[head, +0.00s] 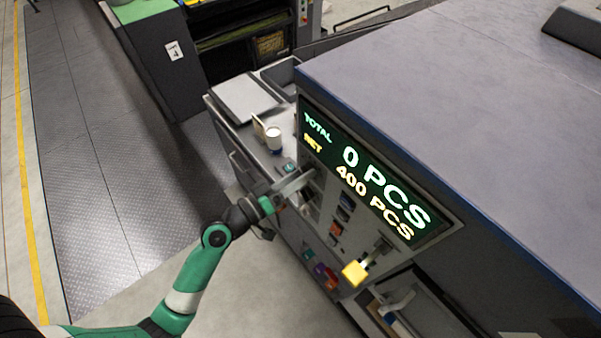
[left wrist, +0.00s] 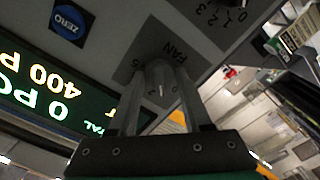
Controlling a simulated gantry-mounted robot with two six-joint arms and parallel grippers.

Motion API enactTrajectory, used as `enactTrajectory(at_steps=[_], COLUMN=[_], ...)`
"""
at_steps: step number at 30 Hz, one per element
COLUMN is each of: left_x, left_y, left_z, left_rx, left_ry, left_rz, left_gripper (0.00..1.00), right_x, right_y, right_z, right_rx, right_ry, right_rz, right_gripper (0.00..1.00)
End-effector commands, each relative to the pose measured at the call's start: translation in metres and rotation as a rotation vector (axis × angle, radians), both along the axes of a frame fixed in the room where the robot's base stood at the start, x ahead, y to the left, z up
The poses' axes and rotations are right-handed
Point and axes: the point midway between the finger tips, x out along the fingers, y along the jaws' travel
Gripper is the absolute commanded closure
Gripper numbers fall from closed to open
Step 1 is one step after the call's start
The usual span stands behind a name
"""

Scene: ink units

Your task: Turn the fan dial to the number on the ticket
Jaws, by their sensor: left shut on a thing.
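The fan dial (left wrist: 160,82) is a dark knob with a light pointer line, on a grey panel under the word FAN in the left wrist view. Some of its numbers show, and others are hidden by the fingers. My left gripper (left wrist: 158,78) is shut on the dial, one finger on each side. In the head view my left gripper (head: 312,174) reaches the machine's front panel just below the display and hides the dial. I cannot pick out the ticket for certain. My right gripper is not in view.
The display (head: 370,175) reads TOTAL 0 PCS and SET 400 PCS. A blue ZERO button (left wrist: 68,20) and another numbered scale (left wrist: 225,14) lie near the dial. A white cup (head: 274,138) stands on the side shelf.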

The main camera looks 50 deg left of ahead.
Motion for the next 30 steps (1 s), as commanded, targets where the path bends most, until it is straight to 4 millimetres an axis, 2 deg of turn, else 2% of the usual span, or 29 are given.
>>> enactTrajectory(at_steps=[18,19,23,30], left_x=[0.0,0.0,0.0,0.0], left_y=[0.0,0.0,0.0,0.0], left_z=[0.0001,0.0001,0.0001,0.0001], left_rx=[-0.058,-0.058,-0.057,-0.057], left_ry=[0.003,0.003,0.003,0.003], left_rz=[0.0,0.0,0.0,0.0], left_gripper=[1.0,0.46,0.22,0.21], right_x=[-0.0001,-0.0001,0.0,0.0], right_y=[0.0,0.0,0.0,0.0], right_z=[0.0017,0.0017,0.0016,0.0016], right_rx=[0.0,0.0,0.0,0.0], right_ry=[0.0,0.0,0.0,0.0], right_rz=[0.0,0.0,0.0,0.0], right_gripper=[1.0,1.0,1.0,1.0])
